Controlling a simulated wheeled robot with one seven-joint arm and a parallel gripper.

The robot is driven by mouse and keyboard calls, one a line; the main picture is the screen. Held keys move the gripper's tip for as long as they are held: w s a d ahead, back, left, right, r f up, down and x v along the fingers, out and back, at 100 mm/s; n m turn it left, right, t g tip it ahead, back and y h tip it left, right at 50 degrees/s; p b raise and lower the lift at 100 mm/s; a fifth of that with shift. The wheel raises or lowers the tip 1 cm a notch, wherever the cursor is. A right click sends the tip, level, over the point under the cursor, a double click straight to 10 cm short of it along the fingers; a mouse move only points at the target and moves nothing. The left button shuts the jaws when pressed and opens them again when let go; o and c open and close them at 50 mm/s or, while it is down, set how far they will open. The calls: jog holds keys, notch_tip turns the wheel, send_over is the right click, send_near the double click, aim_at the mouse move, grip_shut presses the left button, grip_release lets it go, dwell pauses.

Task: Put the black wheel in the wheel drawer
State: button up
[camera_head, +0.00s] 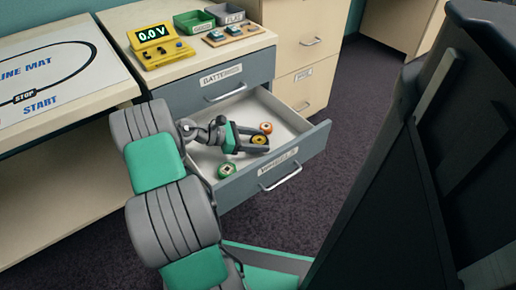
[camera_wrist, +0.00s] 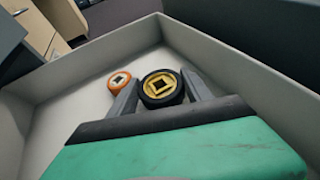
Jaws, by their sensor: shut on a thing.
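The black wheel (camera_wrist: 162,88) has a yellow hub with a dark square centre. It sits between the fingers of my gripper (camera_wrist: 157,97) in the wrist view, and the gripper is shut on it. In the head view the black wheel (camera_head: 259,140) and my gripper (camera_head: 257,143) are inside the open wheel drawer (camera_head: 313,140), low over its floor. I cannot tell whether the wheel touches the floor. The drawer is pulled out below the drawer labelled batteries and has a light interior and a grey front.
An orange wheel (camera_head: 266,127) lies in the drawer just beyond my gripper, and a green wheel (camera_head: 226,169) lies nearer the front left. The batteries drawer (camera_head: 222,88) is shut above. A yellow meter (camera_head: 158,45) and small trays (camera_head: 194,22) stand on the cabinet top.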

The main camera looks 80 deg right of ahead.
jog(key=shift+f, duration=0.85)
jog(key=shift+r, duration=0.25)
jog(key=o, duration=1.3)
jog(key=shift+f, duration=0.15)
jog(key=shift+o, duration=0.2)
jog(key=shift+w+a+r+p, duration=0.1)
jog(key=shift+w+r+p, duration=0.1)
jog(key=shift+r+p, duration=0.1)
jog(key=p+v, duration=0.8)
jog(key=v, duration=0.3)
jog(key=shift+s+r, duration=0.1)
jog(key=shift+r, duration=0.05)
jog(key=shift+w+a, duration=0.2)
jog(key=shift+w, duration=0.15)
jog(key=shift+f, duration=0.25)
